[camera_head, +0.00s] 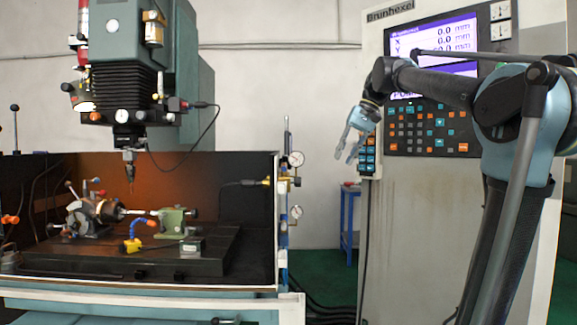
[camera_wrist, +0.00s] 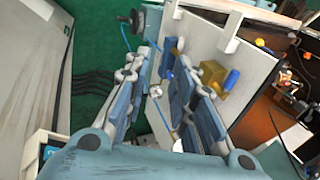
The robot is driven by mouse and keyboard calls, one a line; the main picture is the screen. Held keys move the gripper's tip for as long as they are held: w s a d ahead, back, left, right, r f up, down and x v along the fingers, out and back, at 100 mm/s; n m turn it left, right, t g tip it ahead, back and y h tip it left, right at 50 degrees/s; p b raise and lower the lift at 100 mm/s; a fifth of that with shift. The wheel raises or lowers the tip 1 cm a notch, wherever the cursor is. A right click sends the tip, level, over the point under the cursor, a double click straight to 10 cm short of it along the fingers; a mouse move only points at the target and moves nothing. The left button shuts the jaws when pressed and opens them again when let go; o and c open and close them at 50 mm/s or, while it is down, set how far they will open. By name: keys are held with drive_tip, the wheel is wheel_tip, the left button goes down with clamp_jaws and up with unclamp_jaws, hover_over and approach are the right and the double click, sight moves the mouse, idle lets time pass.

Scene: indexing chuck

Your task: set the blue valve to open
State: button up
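My gripper (camera_head: 353,143) is raised in front of the control cabinet, right of the machine enclosure, in the head view. In the wrist view its two fingers (camera_wrist: 160,95) are spread apart with nothing held between them. A brass fitting (camera_wrist: 207,76) with a blue part (camera_wrist: 231,78) is on the enclosure's side panel, beyond the right finger. Another blue part (camera_wrist: 168,58) shows between the fingers, by the panel's outer face. I cannot tell which blue part is the valve handle, or its setting. Brass fittings (camera_head: 266,181) also show on the panel in the head view.
Two gauges (camera_head: 296,159) (camera_head: 296,212) stick out at the enclosure's right edge. The control cabinet (camera_head: 420,215) stands close to my arm. A blue stand (camera_head: 349,215) is in the gap behind. The enclosure (camera_head: 225,205) holds a chuck (camera_head: 90,212) and a spindle above.

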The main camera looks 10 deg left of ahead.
drive_tip(key=w+a+r+g+y, duration=0.1)
drive_tip(key=w+a+r+y, duration=0.15)
drive_tip(key=a+r, duration=0.8)
drive_tip(key=d+f+x, duration=0.1)
drive_tip(key=x, duration=1.5)
drive_tip(key=shift+n+h, duration=0.4)
drive_tip(key=shift+h, duration=0.05)
drive_tip(key=shift+d, duration=0.1)
clamp_jaws()
drive_tip(key=shift+w+g, duration=0.1)
drive_tip(key=shift+g, duration=0.2)
